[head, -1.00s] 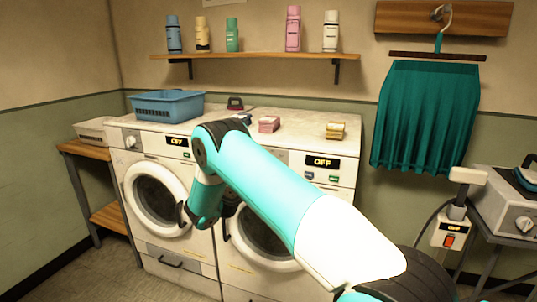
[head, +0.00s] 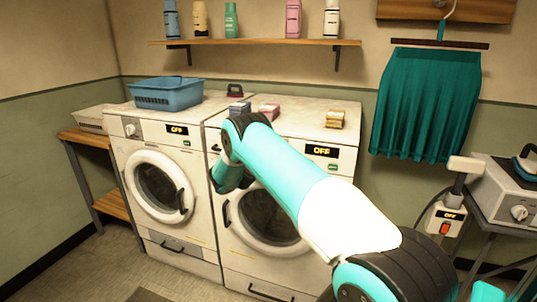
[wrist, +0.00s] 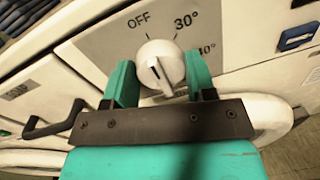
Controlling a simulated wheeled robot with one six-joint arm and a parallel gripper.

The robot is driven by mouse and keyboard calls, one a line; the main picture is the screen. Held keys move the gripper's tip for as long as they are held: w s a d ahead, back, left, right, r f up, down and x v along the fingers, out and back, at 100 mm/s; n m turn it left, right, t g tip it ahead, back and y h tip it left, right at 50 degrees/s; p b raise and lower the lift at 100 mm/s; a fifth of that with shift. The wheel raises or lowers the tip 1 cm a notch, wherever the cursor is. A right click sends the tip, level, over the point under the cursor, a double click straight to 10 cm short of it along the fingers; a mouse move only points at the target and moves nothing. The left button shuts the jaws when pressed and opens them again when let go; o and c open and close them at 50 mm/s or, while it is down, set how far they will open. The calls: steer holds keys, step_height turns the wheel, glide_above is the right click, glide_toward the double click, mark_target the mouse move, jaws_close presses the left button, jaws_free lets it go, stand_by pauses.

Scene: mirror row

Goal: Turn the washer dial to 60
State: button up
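Two white machines stand side by side, the left one (head: 205,250) and the right one (head: 300,135). The display (head: 321,151) on the right machine reads OFF. In the wrist view a round white dial (wrist: 160,66) has a dark pointer line, with OFF and 30° printed above it and a partly covered 40° to its right. The line leans up toward OFF. My gripper (wrist: 160,76) has its teal fingers on either side of the dial, close to its edges; I cannot tell whether they touch it. In the head view my arm hides this dial and the fingertips.
The left machine's display (head: 177,130) also reads OFF, and its own dial (head: 130,130) is at its upper left. A blue basket (head: 167,95) and small boxes stand on top.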

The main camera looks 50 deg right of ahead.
steer(key=c, duration=0.3)
